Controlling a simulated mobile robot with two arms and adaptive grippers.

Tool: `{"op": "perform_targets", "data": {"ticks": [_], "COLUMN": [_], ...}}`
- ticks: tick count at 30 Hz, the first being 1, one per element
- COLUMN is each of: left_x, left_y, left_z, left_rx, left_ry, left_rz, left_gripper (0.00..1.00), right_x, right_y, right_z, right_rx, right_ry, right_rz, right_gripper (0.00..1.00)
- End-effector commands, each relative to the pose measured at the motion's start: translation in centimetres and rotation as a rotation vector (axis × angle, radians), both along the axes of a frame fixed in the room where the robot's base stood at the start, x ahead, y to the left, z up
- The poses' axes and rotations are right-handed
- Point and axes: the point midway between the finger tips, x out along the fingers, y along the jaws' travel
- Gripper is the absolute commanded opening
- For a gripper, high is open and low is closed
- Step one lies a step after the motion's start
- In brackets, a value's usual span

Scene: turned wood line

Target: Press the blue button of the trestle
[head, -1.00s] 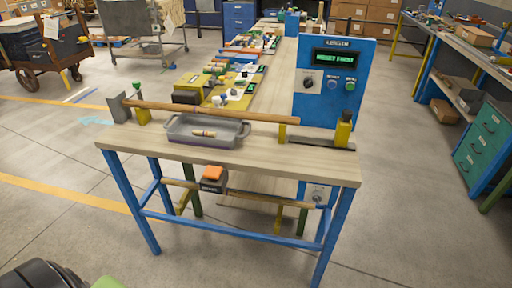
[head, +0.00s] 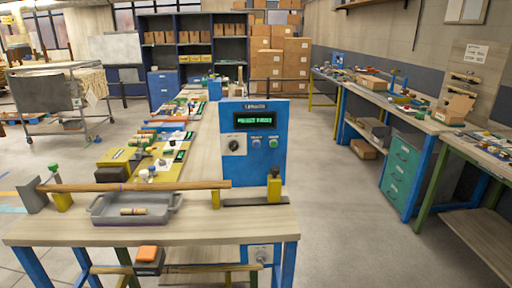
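The blue panel (head: 234,165) marked "LENGTH" stands upright at the back of the near wooden-topped table (head: 215,232). It carries a dark display (head: 257,120) with green text too small to read surely. Below the display are a dial (head: 235,146), a small blue button (head: 256,144) and a green button (head: 273,143) to its right. Neither of my grippers is in view, and nothing touches the blue button.
A wooden rod (head: 140,187) spans the table on yellow supports. An orange button (head: 147,253) is under the table edge. Open floor (head: 340,225) lies to the right.

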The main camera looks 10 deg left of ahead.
Motion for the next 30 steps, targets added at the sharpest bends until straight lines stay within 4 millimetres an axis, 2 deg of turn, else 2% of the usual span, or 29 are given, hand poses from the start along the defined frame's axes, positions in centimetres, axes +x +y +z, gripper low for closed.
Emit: {"op": "perform_targets", "data": {"ticks": [1,3,30], "left_x": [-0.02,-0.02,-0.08], "left_y": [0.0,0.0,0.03], "left_z": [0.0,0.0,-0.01], "left_rx": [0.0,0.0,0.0], "left_ry": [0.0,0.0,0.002], "left_rz": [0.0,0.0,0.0], "left_gripper": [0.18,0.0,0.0], "right_x": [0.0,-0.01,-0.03], "right_y": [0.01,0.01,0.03], "right_z": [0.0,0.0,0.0], "right_rx": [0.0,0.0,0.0], "right_ry": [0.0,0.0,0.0], "right_rz": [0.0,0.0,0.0], "right_gripper": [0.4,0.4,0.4]}}
